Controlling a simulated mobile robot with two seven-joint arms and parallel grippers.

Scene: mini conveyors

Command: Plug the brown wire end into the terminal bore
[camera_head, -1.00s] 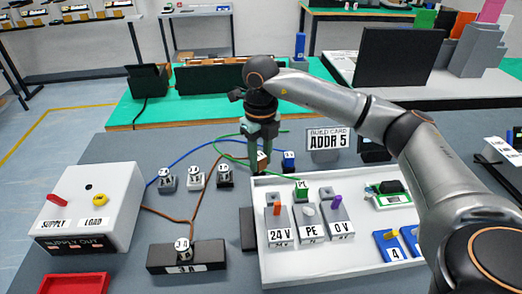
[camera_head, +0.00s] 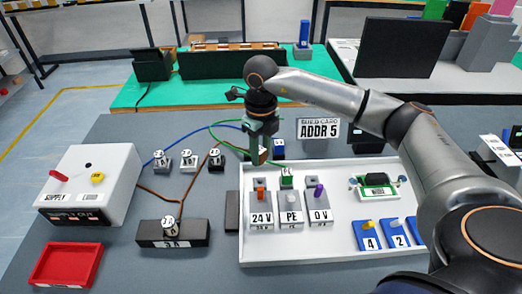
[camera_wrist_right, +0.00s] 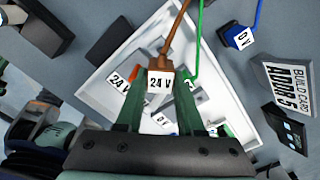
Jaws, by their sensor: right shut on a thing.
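The brown wire end is a brown block marked 24 V (camera_wrist_right: 160,82) on the brown wire (camera_wrist_right: 178,30). My right gripper (camera_head: 263,158) is shut on it, and its two green fingers (camera_wrist_right: 158,95) flank the block in the wrist view. In the head view the gripper hangs above the far left edge of the white tray (camera_head: 345,256), behind the grey 24 V terminal (camera_head: 261,210) with its orange lever. The PE terminal (camera_head: 291,211) and 0 V terminal (camera_head: 320,209) stand beside it. The terminal bore cannot be made out. My left gripper is not in view.
A green plug (camera_head: 287,178) sits by the PE terminal. A blue 0 V plug (camera_head: 278,149) lies behind the tray. The build card (camera_head: 318,130) stands behind it. A black 3 A block (camera_head: 174,234) and supply box (camera_head: 92,184) are to the left.

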